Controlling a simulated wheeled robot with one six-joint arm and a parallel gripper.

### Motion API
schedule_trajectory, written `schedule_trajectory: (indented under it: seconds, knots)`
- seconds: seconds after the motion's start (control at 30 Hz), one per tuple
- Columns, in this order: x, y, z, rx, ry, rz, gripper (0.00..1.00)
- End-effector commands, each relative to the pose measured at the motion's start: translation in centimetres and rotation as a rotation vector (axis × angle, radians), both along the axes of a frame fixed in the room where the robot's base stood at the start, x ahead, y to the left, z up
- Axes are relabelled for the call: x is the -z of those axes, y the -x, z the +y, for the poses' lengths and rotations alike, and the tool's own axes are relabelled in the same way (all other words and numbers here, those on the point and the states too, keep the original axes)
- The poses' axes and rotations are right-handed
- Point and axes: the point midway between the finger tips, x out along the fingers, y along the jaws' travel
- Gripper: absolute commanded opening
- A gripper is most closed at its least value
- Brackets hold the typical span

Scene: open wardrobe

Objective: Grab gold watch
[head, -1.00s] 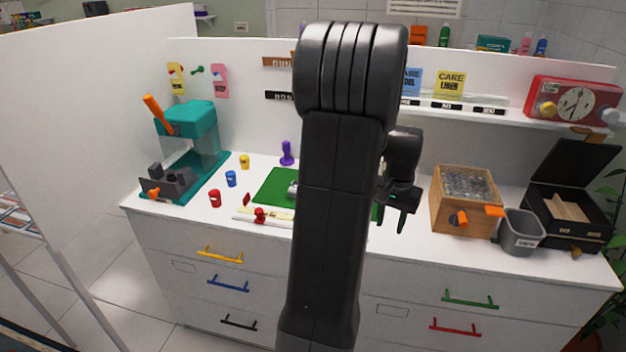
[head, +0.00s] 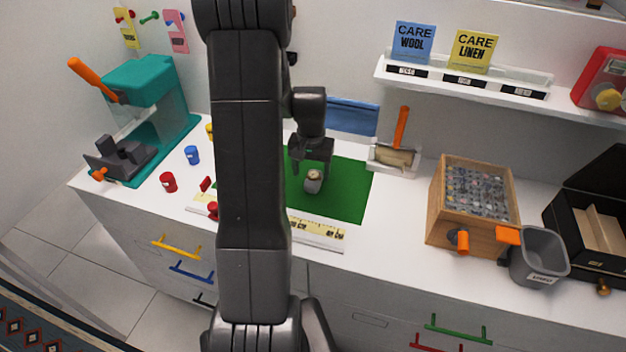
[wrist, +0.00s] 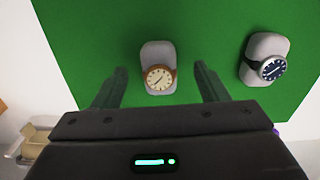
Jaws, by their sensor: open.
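The gold watch (wrist: 159,77), with a cream dial and a brown-gold band, sits on a small grey stand (wrist: 157,50) on the green mat (wrist: 100,25). In the head view the gold watch (head: 314,175) shows just below my gripper (head: 311,165). In the wrist view my gripper (wrist: 160,72) is open and empty, with one finger to each side of the watch's stand and gaps between. I cannot tell the exact height of the fingertips over the mat. A second watch (wrist: 271,68) with a dark dial rests on another grey stand to the right.
A wooden box (head: 470,210) and a grey bin (head: 538,255) stand to the right. A brush in a tray (head: 396,155) is behind the mat's right side. A teal machine (head: 150,110) stands at left.

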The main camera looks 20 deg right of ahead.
Motion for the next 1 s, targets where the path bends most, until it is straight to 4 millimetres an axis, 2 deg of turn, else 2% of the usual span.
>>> schedule_trajectory:
  seconds: [0.4,0.7,0.93,0.97,1.0]
  knots:
    - [4.5,0.1,-0.2,0.0,-0.001,0.003,0.67]
    - [4.9,0.0,-0.2,0.0,-0.001,0.001,0.67]
    - [4.9,0.0,-0.2,0.0,-0.001,0.001,0.22]
    - [4.9,0.0,-0.2,0.0,-0.001,0.001,0.18]
    - [4.8,0.0,-0.2,0.0,0.0,0.0,0.18]
